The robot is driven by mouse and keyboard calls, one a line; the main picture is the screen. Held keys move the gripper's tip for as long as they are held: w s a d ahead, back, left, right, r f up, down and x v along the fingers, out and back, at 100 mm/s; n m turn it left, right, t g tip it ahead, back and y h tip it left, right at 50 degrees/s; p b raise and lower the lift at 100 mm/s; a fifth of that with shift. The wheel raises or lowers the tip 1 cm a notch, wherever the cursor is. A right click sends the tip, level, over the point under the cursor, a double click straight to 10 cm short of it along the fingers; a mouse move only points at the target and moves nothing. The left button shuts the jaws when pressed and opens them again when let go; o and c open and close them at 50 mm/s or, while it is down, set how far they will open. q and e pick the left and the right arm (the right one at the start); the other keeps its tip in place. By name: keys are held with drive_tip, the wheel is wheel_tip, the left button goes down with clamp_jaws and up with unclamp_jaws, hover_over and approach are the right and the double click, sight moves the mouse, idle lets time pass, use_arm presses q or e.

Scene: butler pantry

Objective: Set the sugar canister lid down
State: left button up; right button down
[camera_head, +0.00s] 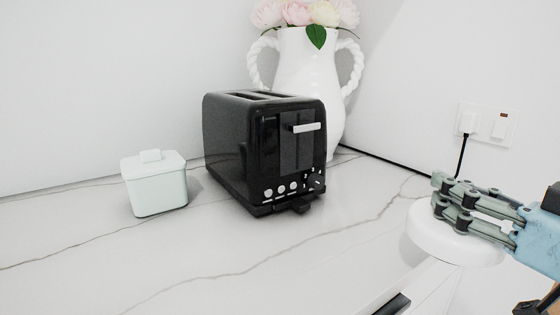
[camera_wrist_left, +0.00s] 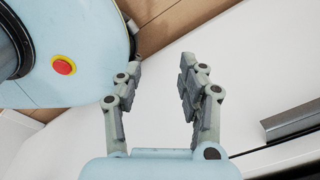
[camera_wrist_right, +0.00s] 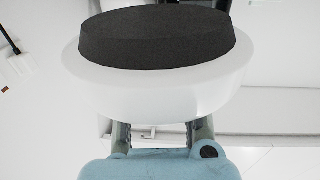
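A round white lid-like piece (camera_head: 455,246) is at the fingers of my right gripper (camera_head: 438,202) in the head view, at the counter's right front edge. The right wrist view shows this white piece (camera_wrist_right: 160,92) large, with a thick dark grey disc (camera_wrist_right: 157,37) on one face. It hides the right fingertips; the fingers seem closed on it. Whether it touches the counter is unclear. My left gripper (camera_wrist_left: 160,78) is open and empty, seen only in the left wrist view.
A black toaster (camera_head: 262,150) stands mid-counter, with a white vase (camera_head: 305,75) of flowers behind it. A wall socket (camera_head: 486,124) with a plug and black cord is at right. The marble counter (camera_head: 230,262) is clear in front. A dark handle (camera_head: 393,306) shows below its edge.

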drive_tip(key=shift+s+a+r+n+g+y, duration=0.3)
drive_tip(key=shift+a+y, duration=0.1)
drive_tip(key=shift+a, duration=0.1)
drive_tip(key=s+r+n+g+y, duration=0.1)
drive_tip(key=s+a+r+n+g+y, duration=0.1)
drive_tip(key=y, duration=0.1)
drive_tip(key=s+r+n+g+y, duration=0.1)
drive_tip(key=n+g, duration=0.1)
drive_tip(key=shift+s+a+r+y, duration=0.15)
drive_tip(key=shift+s+r+y, duration=0.05)
drive_tip(key=shift+r+y, duration=0.1)
drive_tip(key=shift+s+r+n+g+y, duration=0.3)
drive_tip(key=shift+r+n+g+y, duration=0.1)
drive_tip(key=shift+r+g, duration=0.2)
drive_tip(key=shift+d+r, duration=0.15)
drive_tip(key=shift+d, duration=0.15)
